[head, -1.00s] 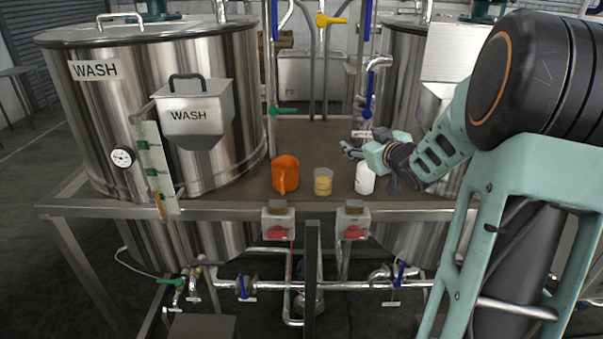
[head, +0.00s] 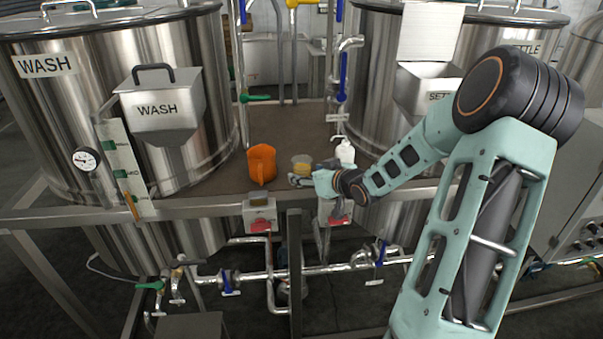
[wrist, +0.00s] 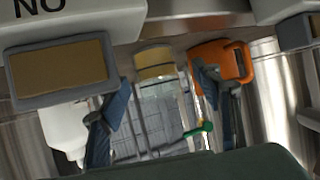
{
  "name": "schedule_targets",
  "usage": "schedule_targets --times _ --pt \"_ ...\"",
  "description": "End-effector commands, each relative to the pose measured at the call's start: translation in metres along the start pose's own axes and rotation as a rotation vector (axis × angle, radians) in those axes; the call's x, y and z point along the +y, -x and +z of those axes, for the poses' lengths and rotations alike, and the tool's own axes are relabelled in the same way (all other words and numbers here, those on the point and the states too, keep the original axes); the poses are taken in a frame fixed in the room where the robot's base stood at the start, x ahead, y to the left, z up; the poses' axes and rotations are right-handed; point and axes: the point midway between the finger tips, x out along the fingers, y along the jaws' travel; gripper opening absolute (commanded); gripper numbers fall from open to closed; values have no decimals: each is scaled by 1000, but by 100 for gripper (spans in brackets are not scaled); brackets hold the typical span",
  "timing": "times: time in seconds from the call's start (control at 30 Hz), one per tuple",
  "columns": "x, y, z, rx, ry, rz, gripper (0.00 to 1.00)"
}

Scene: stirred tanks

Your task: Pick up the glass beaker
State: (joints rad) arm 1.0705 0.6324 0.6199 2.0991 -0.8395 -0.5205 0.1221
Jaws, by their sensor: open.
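The glass beaker (head: 302,161) stands on the brown deck between the tanks, with yellow contents in its lower part. My gripper (head: 296,180) is open, in front of the beaker in the head view, and hides its lower part. In the wrist view the picture is turned over. There the beaker (wrist: 155,64) shows in the gap between the two open fingers of my gripper (wrist: 163,82), farther off than the fingertips. I cannot tell whether anything touches it.
An orange jug (head: 262,164) stands just left of the beaker. A white pump bottle (head: 345,152) stands close on its right. Switch boxes (head: 260,213) hang on the front rail. The WASH tank (head: 60,120) bounds the deck on the left. Brown deck behind the beaker is clear.

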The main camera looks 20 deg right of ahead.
Motion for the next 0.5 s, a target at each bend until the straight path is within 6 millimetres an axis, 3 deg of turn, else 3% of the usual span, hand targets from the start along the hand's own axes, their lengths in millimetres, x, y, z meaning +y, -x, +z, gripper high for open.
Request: schedule_targets --times 0.5 --pt "6 -51 1 0 0 0 59"
